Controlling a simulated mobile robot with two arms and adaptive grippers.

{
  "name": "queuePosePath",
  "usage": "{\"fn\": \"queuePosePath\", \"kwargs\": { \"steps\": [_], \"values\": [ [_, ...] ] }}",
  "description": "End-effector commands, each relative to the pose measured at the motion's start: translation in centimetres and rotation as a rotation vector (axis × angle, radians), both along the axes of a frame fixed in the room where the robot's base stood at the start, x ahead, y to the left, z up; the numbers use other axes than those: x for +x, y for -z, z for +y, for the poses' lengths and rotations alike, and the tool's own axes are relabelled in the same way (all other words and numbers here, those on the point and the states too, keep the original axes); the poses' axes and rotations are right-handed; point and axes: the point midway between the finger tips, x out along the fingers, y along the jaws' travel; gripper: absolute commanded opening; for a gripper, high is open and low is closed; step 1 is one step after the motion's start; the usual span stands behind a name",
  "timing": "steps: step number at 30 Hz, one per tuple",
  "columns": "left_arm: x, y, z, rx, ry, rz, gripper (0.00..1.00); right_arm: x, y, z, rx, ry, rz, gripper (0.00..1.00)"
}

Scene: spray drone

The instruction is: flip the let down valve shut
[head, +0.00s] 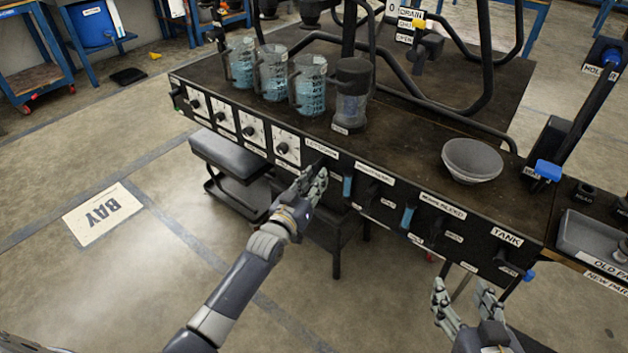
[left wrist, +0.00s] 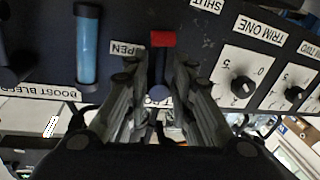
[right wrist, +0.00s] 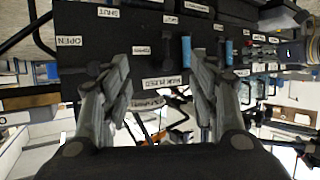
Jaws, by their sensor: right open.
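The let down valve is a small dark lever with a red end (left wrist: 162,40) and a round pivot, on the black panel in the left wrist view. An OPEN label (left wrist: 127,48) is just left of it, and a SHUT label (left wrist: 207,4) is farther off at upper right. My left gripper (left wrist: 158,75) is open, with one finger on each side of the lever; contact cannot be told. In the head view the left gripper (head: 315,180) is at the panel under the LETDOWN label (head: 321,149) and hides the lever. My right gripper (head: 465,296) is open and empty before the panel's right part.
Jugs of blue liquid (head: 310,84) and a grey bowl (head: 471,160) stand on the bench.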

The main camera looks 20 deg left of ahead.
Motion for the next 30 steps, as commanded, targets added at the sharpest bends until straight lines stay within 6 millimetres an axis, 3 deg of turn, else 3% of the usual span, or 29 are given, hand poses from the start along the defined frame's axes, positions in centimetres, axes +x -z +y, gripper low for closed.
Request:
{"fn": "queuePosePath", "kwargs": {
  "steps": [4, 12, 20, 21, 30],
  "values": [
    [0.0, 0.0, 0.1, 0.023, -0.001, -0.006, 0.00, -0.1, 0.1, 0.0, -0.002, 0.000, 0.011, 0.55],
    [0.1, 0.1, 0.4, 0.176, 0.000, -0.062, 0.00, -1.8, 2.5, -0.9, -0.035, 0.011, 0.147, 0.55],
    [0.1, 0.2, 0.4, 0.182, 0.001, -0.065, 0.00, -1.8, 2.6, -0.9, -0.035, 0.011, 0.151, 0.55],
    [0.1, 0.2, 0.4, 0.182, 0.001, -0.065, 0.27, -1.8, 2.6, -0.9, -0.035, 0.011, 0.151, 0.55],
    [0.1, 0.2, 0.4, 0.181, 0.001, -0.065, 0.29, -1.8, 2.6, -0.9, -0.035, 0.011, 0.150, 0.55]
  ]
}}
